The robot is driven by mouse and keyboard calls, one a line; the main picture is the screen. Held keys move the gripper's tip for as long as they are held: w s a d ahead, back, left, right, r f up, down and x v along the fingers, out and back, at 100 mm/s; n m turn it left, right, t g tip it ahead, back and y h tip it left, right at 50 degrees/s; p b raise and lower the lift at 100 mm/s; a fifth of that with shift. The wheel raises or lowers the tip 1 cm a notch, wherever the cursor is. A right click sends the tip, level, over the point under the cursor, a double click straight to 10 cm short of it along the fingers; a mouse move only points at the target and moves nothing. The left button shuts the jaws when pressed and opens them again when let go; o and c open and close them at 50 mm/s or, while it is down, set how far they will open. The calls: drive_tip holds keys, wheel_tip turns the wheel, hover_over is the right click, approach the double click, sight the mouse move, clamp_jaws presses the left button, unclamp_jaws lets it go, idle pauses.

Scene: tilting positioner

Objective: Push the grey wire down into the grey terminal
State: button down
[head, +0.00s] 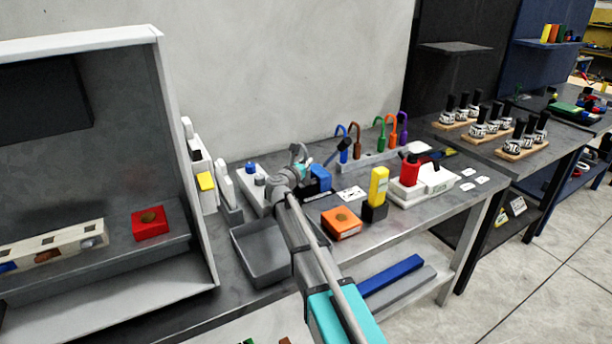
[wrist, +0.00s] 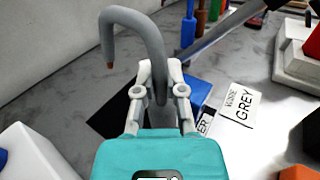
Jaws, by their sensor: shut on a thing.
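The grey wire (wrist: 153,38) is a thick hook shape with a copper tip at its free end, seen in the wrist view. My gripper (wrist: 160,74) is shut on its straight leg; the arch rises above the fingers and the copper end hangs to the left. In the head view my gripper (head: 296,168) is over the bench, left of a blue block (head: 321,177). The blue block also shows behind the right finger in the wrist view (wrist: 197,97). A white card reading WIRE GREY (wrist: 238,104) lies to its right. I cannot pick out the grey terminal; my fingers cover part of the area.
Blue, brown, green, orange and purple wires stand in a rack (head: 372,156) at the back. A grey tray (head: 244,270) lies left of my arm. An orange block (head: 341,222), a yellow block (head: 378,186) and a red-topped white unit (head: 437,186) stand to the right.

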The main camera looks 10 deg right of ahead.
drive_tip(key=shift+r, duration=0.2)
wheel_tip(320, 180, up, 2)
drive_tip(key=shift+r+p, duration=0.1)
drive_tip(key=shift+p, duration=1.15)
drive_tip(key=s+r+p, duration=1)
drive_tip(key=s, duration=0.4)
drive_tip(key=shift+r, duration=0.25)
drive_tip(key=shift+s+a, duration=0.1)
